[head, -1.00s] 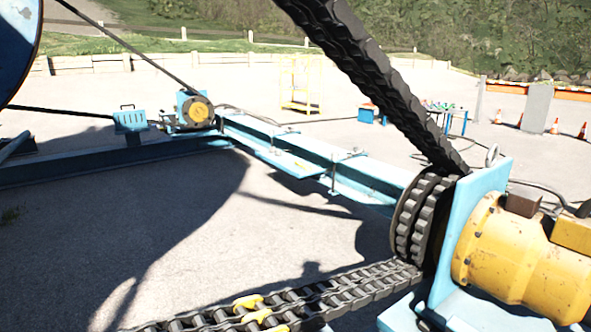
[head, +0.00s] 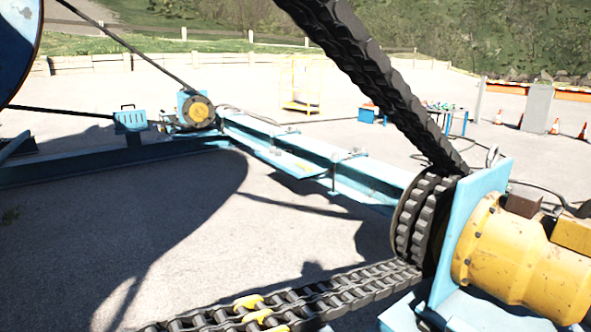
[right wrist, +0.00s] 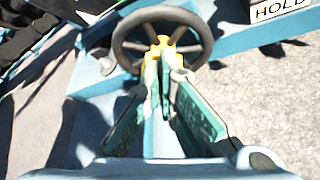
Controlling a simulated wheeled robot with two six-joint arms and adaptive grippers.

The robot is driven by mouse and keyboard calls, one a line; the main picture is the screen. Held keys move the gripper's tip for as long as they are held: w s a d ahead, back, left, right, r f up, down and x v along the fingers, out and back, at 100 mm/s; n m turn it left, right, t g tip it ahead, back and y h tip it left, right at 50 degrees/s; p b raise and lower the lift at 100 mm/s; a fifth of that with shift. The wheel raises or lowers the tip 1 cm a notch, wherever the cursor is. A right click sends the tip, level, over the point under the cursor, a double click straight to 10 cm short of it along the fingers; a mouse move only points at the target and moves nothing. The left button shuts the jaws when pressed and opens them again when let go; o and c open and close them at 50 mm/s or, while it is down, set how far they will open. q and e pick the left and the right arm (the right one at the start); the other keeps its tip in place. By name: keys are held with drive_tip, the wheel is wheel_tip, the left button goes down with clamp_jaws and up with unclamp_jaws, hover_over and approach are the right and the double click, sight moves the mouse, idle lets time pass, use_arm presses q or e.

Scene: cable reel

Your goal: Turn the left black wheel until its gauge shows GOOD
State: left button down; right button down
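A dark wheel (right wrist: 121,48) with spokes and a yellow hub is at the top middle of the right wrist view. I cannot tell whether it is the left one. My right gripper (right wrist: 165,76) has its two teal fingers pointing at the wheel's hub and lower rim. A gap shows between the fingertips, with yellow and green parts visible in it. I cannot tell whether the fingers touch the wheel. A plate reading HOLD (right wrist: 281,9) is at the top right corner. No wheel, gauge or gripper shows in the head view.
A heavy black chain (head: 370,75) runs down to a sprocket (head: 418,222) beside a yellow motor (head: 525,262). Its lower run (head: 340,293) crosses the bottom. A blue beam frame (head: 375,182) extends to a smaller motor (head: 197,110). Open concrete ground (head: 200,220) lies between.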

drive_tip(key=shift+s+d+f, duration=0.45)
drive_tip(key=shift+s+f, duration=0.05)
drive_tip(key=shift+s, duration=0.05)
drive_tip(key=shift+f, duration=0.2)
drive_tip(key=shift+s, duration=0.1)
idle(0.3)
drive_tip(key=s+a, duration=0.1)
drive_tip(key=s+a+p, duration=0.1)
drive_tip(key=a, duration=0.1)
drive_tip(key=s+a+p, duration=0.1)
drive_tip(key=s, duration=0.1)
drive_tip(key=shift+a+r, duration=0.25)
drive_tip(key=shift+w, duration=0.1)
